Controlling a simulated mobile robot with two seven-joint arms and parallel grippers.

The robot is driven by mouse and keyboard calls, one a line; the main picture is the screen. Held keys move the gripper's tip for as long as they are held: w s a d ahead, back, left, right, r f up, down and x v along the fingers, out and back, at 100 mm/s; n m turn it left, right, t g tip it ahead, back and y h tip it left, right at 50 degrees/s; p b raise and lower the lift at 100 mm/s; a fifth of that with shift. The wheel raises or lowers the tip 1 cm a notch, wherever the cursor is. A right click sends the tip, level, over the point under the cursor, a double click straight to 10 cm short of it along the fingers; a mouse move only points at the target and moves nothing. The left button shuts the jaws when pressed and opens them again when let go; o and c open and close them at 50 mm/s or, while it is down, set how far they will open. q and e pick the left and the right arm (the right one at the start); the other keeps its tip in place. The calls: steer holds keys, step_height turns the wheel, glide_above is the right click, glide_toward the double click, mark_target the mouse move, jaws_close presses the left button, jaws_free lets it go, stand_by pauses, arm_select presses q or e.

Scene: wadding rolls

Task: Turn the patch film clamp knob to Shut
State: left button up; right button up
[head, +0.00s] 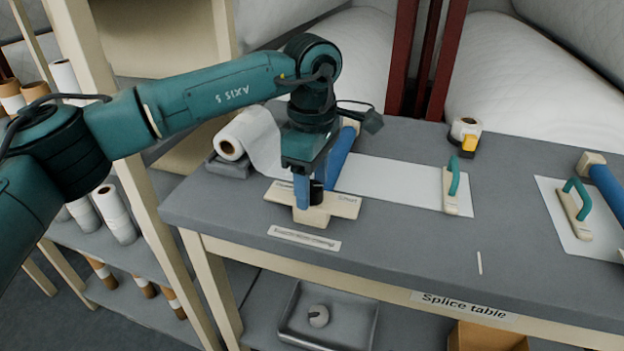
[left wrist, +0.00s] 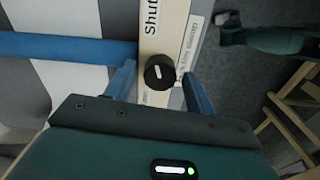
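The clamp knob is black and round with a short white mark; in the left wrist view the knob (left wrist: 160,72) sits on a pale wooden bar (left wrist: 168,40). The word "Shut" (left wrist: 152,17) is printed on a label beyond it. My left gripper (left wrist: 158,70) is open, with one blue finger on each side of the knob and a visible gap to each. In the head view my left gripper (head: 309,193) points down over the wooden clamp base (head: 342,206), and the knob (head: 316,192) is partly hidden by the fingers. My right gripper is in neither view.
A blue roller (head: 341,160) lies behind the clamp base. A white roll (head: 230,148) feeds film across the grey splice table (head: 400,245). A green-handled block (head: 452,190) and a tape dispenser (head: 466,135) stand to the right. The table's front middle is mostly clear.

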mark_target(312, 186)
arm_select(q)
step_height(312, 186, up, 13)
steer(key=shift+r, duration=0.1)
stand_by(0.6)
